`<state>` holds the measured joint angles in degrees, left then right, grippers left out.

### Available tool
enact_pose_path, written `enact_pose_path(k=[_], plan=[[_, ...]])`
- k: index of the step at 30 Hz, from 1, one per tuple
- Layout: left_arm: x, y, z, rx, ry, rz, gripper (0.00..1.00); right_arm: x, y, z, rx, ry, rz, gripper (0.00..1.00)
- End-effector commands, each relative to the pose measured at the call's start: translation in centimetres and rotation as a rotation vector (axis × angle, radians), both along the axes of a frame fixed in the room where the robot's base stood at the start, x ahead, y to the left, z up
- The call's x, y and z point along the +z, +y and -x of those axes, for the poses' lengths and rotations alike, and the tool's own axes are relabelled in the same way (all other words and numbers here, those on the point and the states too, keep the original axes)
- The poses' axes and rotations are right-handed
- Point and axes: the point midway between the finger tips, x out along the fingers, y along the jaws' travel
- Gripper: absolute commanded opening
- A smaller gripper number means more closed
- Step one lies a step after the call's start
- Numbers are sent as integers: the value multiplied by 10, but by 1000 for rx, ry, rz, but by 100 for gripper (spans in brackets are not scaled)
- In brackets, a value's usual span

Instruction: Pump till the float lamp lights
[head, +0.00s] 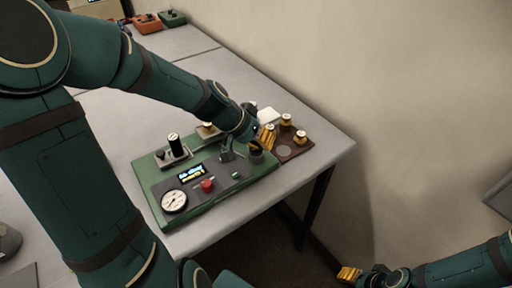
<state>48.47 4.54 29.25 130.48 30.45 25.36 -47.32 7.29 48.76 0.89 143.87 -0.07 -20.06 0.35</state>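A green device (216,205) with a dark grey top panel lies on the table. It carries a white dial gauge (174,201), a small lit display (191,172), a red button (207,186) and a small green part (236,175) that may be a lamp; I cannot tell whether it is lit. A grey upright part (227,153) stands behind the panel. My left gripper (266,138), with yellow fingers, is over the device's right end, just above a dark round part (256,154). Contact and finger gap are unclear. My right gripper (348,274) is low, away from the table.
A brown board (291,151) with several brass-coloured pieces stands at the table's right end. A black cylinder (174,145) on a grey base is at the device's back left. Orange (147,24) and green (172,17) boxes sit far back. A wall borders the right side.

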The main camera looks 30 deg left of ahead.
Motion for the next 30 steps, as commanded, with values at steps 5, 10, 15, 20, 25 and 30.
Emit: enact_pose_path(k=[5, 10, 15, 20, 25, 30], plan=[[-3, 0, 0, 0, 1, 0, 0, -3, 0, 0, 0, 0, 0, 47], [-5, 0, 0, 0, 1, 1, 0, -4, 0, 0, 0, 0, 0, 47], [-6, 0, 0, 0, 2, 1, 0, -6, 0, 0, 0, 0, 0, 47], [-8, 0, 1, 0, 2, 1, 0, -8, 0, 0, 0, 0, 0, 47], [-10, 0, 1, 0, 2, 1, 0, -10, 0, 0, 0, 0, 0, 47], [-9, 0, 1, 0, 2, 1, 0, -9, 0, 0, 0, 0, 0, 47]])
